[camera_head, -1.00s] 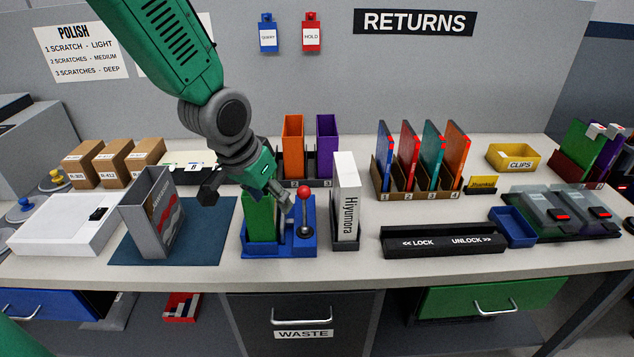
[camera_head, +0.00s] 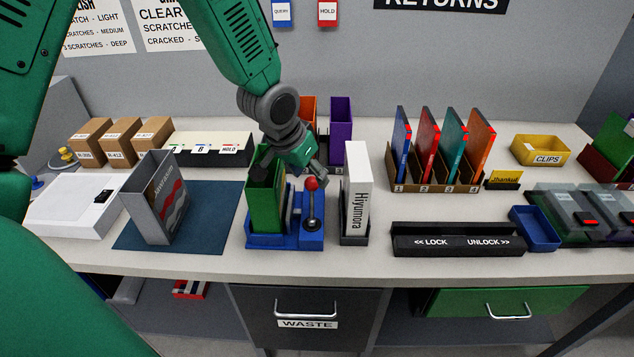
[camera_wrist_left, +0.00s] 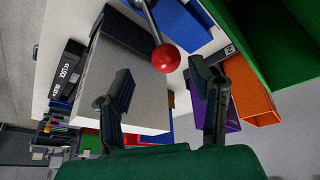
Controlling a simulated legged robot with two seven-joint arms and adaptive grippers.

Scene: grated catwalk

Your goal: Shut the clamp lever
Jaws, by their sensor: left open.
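The clamp lever (camera_head: 312,208) is a dark rod with a red ball knob (camera_head: 311,184). It stands about upright on the right part of the blue clamp base (camera_head: 285,241). A green case (camera_head: 265,208) stands in the base, left of the lever. In the left wrist view the red knob (camera_wrist_left: 165,58) shows in the gap between the two fingertips (camera_wrist_left: 160,84). I cannot tell whether a finger touches it. My right gripper is not in view.
A white Hiyumora box (camera_head: 356,190) stands close right of the lever in a dark holder. A grey open case (camera_head: 155,203) stands on a blue mat (camera_head: 212,226) at left. Orange and purple bins (camera_head: 340,130) stand behind. A LOCK/UNLOCK bar (camera_head: 458,241) lies at right.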

